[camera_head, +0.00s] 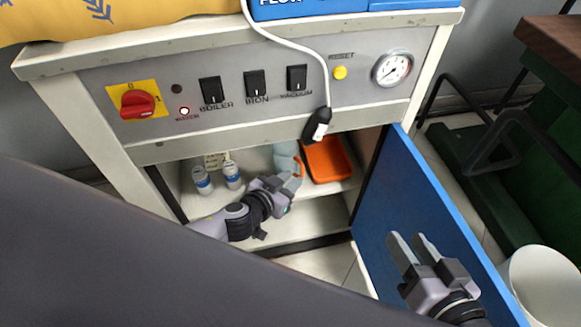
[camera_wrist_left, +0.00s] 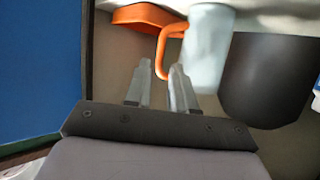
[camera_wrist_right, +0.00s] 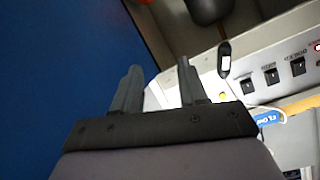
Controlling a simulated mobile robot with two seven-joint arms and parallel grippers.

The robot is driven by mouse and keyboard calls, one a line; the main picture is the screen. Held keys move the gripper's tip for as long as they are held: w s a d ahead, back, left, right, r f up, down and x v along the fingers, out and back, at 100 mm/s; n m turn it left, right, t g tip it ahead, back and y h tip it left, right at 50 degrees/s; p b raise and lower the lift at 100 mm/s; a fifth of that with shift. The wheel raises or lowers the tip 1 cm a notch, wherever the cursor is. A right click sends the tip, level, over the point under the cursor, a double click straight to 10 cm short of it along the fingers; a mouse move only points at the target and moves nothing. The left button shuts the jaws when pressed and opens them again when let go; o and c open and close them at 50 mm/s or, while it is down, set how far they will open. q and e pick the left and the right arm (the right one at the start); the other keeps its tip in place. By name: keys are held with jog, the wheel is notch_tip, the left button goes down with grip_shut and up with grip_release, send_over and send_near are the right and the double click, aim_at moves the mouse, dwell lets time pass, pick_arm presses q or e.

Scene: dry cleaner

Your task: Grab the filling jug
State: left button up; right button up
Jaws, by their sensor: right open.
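The filling jug (camera_head: 285,158) is pale blue with an orange handle and stands inside the open cabinet. It is large in the left wrist view (camera_wrist_left: 208,50), with its handle (camera_wrist_left: 162,60) toward my fingers. My left gripper (camera_head: 289,182) reaches into the cabinet in front of the jug and partly covers it. In the left wrist view its fingers (camera_wrist_left: 161,68) are apart, with the handle's lower part between the tips. I cannot tell whether they touch it. My right gripper (camera_head: 407,237) is open and empty in front of the blue door; it also shows in the right wrist view (camera_wrist_right: 158,66).
An orange tray (camera_head: 328,160) lies right of the jug. Small white bottles (camera_head: 203,180) stand left on the shelf. The blue door (camera_head: 415,220) is open at the right. A black plug (camera_head: 316,125) hangs on a white cable over the opening. A white bin (camera_head: 545,285) stands lower right.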

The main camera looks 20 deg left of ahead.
aim_at(303, 171)
pick_arm(q)
jog(key=shift+b+x, duration=0.35)
jog(key=shift+x, duration=0.65)
jog(key=b+x, duration=0.1)
jog(key=x, duration=0.2)
jog(key=shift+w+f+b, duration=0.25)
jog(key=shift+b, duration=0.15)
jog(key=shift+w+d+f, duration=0.15)
jog(key=shift+w, duration=0.4)
pick_arm(e)
jog(key=shift+d+n+t, duration=0.4)
jog(key=shift+d+t, duration=0.1)
jog(key=shift+d, duration=0.1)
pick_arm(q)
grip_shut()
pick_arm(e)
jog(key=shift+s+f, duration=0.1)
